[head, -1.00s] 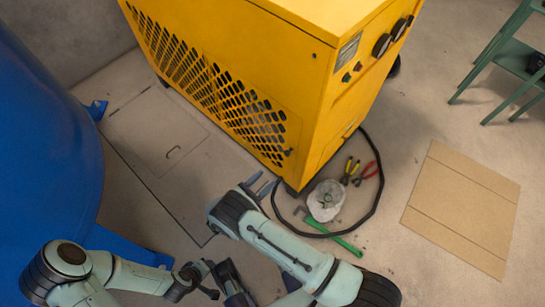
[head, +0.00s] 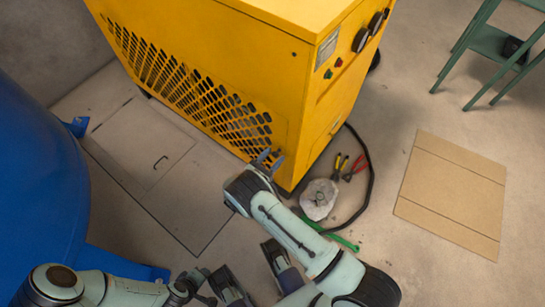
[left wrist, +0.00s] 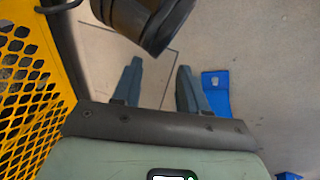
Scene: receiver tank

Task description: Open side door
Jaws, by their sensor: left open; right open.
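The yellow machine (head: 305,90) stands upright, its long side toward the floor hatch. The side door is its grille panel (head: 185,90), which lies flush and looks closed. My right gripper (head: 269,157) is open in front of the panel's lower near corner; I cannot tell whether it touches. It covers the spot where a small dark latch showed earlier. In the left wrist view my left gripper (left wrist: 158,85) is open and empty above the floor, with the grille (left wrist: 28,85) close on the left. The left arm enters the head view from the lower left.
A blue tank (head: 35,180) stands on the left. A pale bag (head: 318,199), pliers (head: 350,167) and a black hose lie by the machine's front corner. A cardboard sheet (head: 452,195) and a green stand (head: 490,50) are at the right. The floor hatch (head: 150,150) is clear.

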